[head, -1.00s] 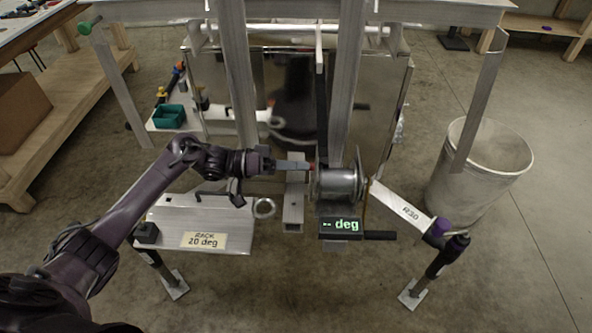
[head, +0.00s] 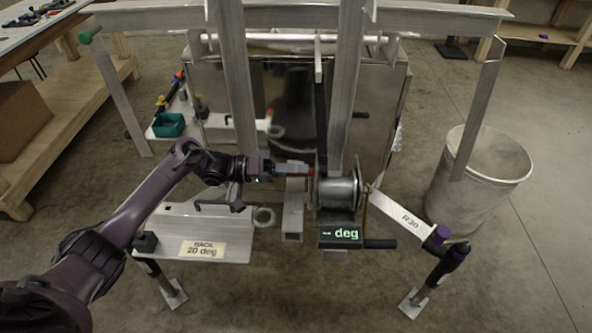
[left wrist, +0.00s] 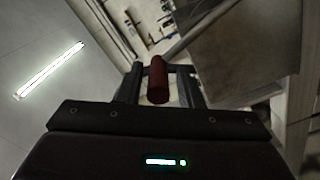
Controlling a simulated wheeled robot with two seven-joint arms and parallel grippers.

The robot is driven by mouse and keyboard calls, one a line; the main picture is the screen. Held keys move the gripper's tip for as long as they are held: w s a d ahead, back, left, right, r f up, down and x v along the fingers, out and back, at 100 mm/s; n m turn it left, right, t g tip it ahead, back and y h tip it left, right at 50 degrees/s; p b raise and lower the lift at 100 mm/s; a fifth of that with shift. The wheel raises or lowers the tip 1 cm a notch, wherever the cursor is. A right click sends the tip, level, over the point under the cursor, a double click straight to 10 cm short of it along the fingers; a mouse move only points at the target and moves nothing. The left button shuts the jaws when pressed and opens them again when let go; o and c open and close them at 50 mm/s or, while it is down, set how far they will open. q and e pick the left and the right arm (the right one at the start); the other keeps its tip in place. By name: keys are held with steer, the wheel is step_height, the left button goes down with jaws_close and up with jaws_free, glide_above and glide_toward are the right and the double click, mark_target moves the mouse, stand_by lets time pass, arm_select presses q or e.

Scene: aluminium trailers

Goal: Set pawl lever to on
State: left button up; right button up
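The red grip of what looks like the pawl lever (head: 309,171) is just left of the metal winch drum (head: 338,192) in the head view. In the left wrist view the red grip (left wrist: 157,82) stands between the two fingers of my left gripper (left wrist: 160,72). Gaps show on both sides along the fingers; contact at the tips is unclear. In the head view my left gripper (head: 292,169) reaches in from the left, level with the red grip. The lever's pivot and pawl are hidden. My right gripper is not in view.
A display reading "-- deg" (head: 340,234) sits below the drum. A crank arm marked R30 (head: 402,217) extends right. A plate labelled "RACK 20 deg" (head: 180,238) lies left. Uprights (head: 345,90) stand behind the winch. A bin (head: 480,170) stands right.

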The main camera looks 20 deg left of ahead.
arm_select(q)
steer(key=shift+o, duration=0.4)
steer(key=shift+s+a+f, duration=0.1)
steer(key=shift+s+a, duration=0.05)
steer(key=shift+a, duration=0.25)
steer(key=b+v, duration=0.2)
steer(key=v, duration=0.5)
